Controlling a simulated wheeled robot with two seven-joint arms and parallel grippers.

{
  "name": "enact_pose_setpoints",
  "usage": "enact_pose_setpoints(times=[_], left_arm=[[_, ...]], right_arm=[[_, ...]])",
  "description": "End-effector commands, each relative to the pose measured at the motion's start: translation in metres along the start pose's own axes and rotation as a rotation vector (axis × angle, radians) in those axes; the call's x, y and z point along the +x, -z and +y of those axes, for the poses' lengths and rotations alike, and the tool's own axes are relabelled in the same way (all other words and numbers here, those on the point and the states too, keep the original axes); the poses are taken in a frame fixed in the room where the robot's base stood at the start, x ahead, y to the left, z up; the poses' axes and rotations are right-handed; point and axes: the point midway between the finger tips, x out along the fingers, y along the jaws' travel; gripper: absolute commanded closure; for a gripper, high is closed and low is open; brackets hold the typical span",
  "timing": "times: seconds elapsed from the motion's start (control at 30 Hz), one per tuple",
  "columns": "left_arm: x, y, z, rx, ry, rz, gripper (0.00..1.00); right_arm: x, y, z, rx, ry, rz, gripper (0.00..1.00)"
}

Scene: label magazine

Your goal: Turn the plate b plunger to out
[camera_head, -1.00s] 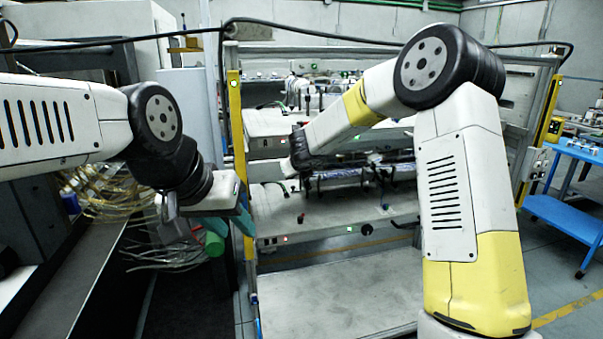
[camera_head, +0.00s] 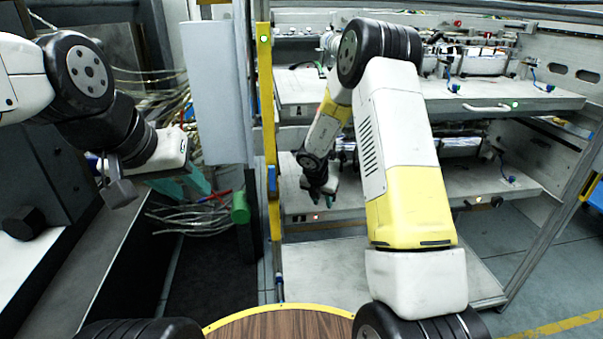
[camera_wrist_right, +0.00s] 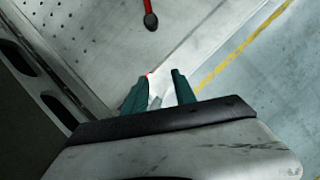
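The machine has stacked plates, an upper plate (camera_head: 540,98) and a lower plate (camera_head: 440,183). On the lower plate's front edge are a knob with a red part (camera_head: 497,201) and a dark knob (camera_head: 468,204). I cannot tell which plate is b. My right gripper (camera_head: 318,198) points down in front of the lower plate's left part. In the right wrist view its teal fingers (camera_wrist_right: 162,76) are apart with nothing held; a black-and-red plunger (camera_wrist_right: 150,20) is beyond them, apart. My left gripper (camera_head: 188,184) is off to the left, its teal fingers apparently apart and empty.
A yellow post (camera_head: 265,120) and a pale panel (camera_head: 216,95) stand between my grippers. Loose cables (camera_head: 190,218) and a green cylinder (camera_head: 240,207) lie left of the post. A round wooden top (camera_head: 275,325) is at the front. Grey floor (camera_head: 540,270) is open at right.

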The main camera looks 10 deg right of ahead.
Motion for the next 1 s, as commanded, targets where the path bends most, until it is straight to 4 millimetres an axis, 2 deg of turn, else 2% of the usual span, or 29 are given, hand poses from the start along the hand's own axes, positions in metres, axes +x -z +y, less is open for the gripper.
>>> enact_pose_setpoints(times=[0.1,0.23,0.73,0.83,1.0], left_arm=[[0.000,0.000,0.000,0.000,0.000,0.000,0.64],[0.000,0.000,0.000,0.001,0.000,0.000,0.64],[0.000,0.000,0.000,0.000,0.000,0.000,0.64],[0.000,0.000,0.000,0.000,0.000,0.000,0.64],[0.000,0.000,0.000,0.000,0.000,0.000,0.64]], right_arm=[[0.007,0.000,-0.009,0.039,0.017,0.015,0.67],[0.013,-0.015,-0.010,0.041,0.017,0.014,0.67],[0.054,-0.108,-0.013,0.039,0.015,0.013,0.67],[0.068,-0.107,-0.013,0.033,0.016,0.016,0.67],[0.080,-0.107,-0.012,0.034,0.014,0.014,0.67]])
